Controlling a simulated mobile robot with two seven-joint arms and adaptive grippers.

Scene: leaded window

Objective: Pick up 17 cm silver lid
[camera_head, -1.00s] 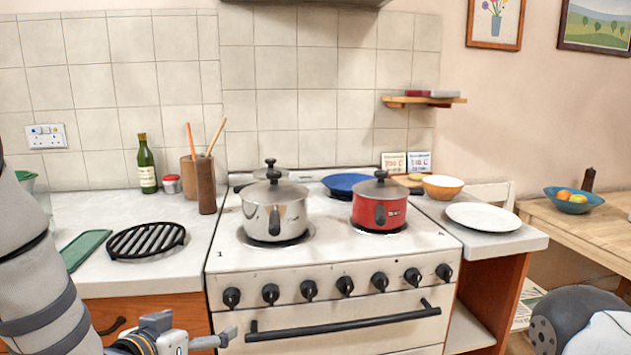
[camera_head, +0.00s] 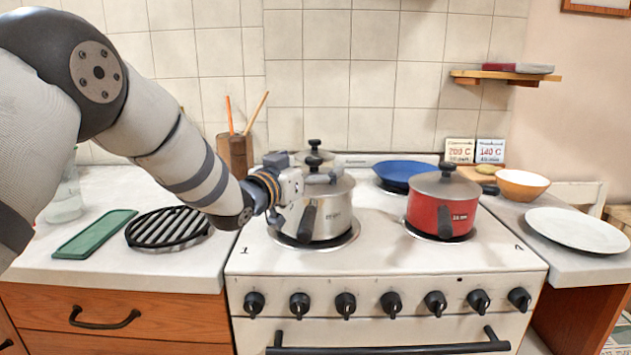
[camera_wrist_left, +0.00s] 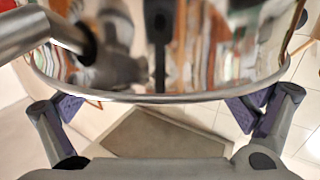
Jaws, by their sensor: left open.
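The silver lid (camera_head: 339,186) sits on the silver pot (camera_head: 332,219) at the front left of the stove. A black knob (camera_head: 313,161) shows above it, and another dark knob shows just behind. My left gripper (camera_head: 318,181) is open at the lid's left side and covers part of it. In the left wrist view a shiny curved metal surface (camera_wrist_left: 205,70) with a rim fills the top, and the open fingers (camera_wrist_left: 155,108) spread to either side below it. I cannot tell whether they touch it. My right gripper is not in view.
A red lidded pot (camera_head: 441,212) stands to the right, with a blue plate (camera_head: 402,173) behind it. A white plate (camera_head: 578,230) and an orange bowl (camera_head: 522,185) are on the right counter. A black grate (camera_head: 168,228) and green board (camera_head: 95,232) lie left.

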